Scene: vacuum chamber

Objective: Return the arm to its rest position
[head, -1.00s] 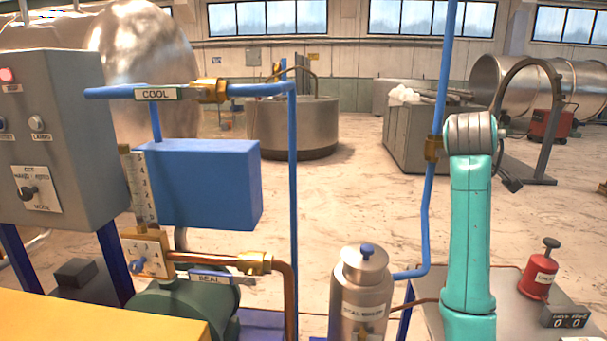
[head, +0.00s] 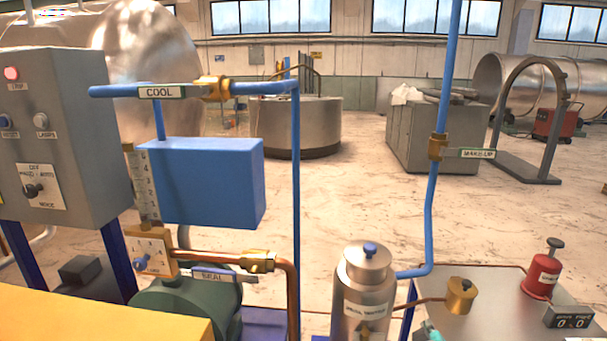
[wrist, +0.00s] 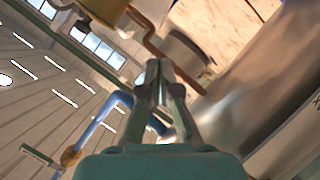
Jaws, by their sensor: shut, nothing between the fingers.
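My gripper (wrist: 160,72) shows in the wrist view with its two fingers together at the tips. It is shut and holds nothing. The wrist view is tilted and takes in the ceiling, a blue pipe and a blurred metal cylinder close on the right. In the head view, only a small teal piece of my arm (head: 430,332) shows at the bottom edge, by the grey bench. The gripper itself is out of the head view.
A metal canister (head: 364,290) stands left of the grey bench (head: 490,315). On the bench are a brass cylinder (head: 460,296), a red bottle-like device (head: 542,277) and a small display (head: 569,317). Blue pipes (head: 297,200) rise nearby. A control box (head: 60,140) stands left.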

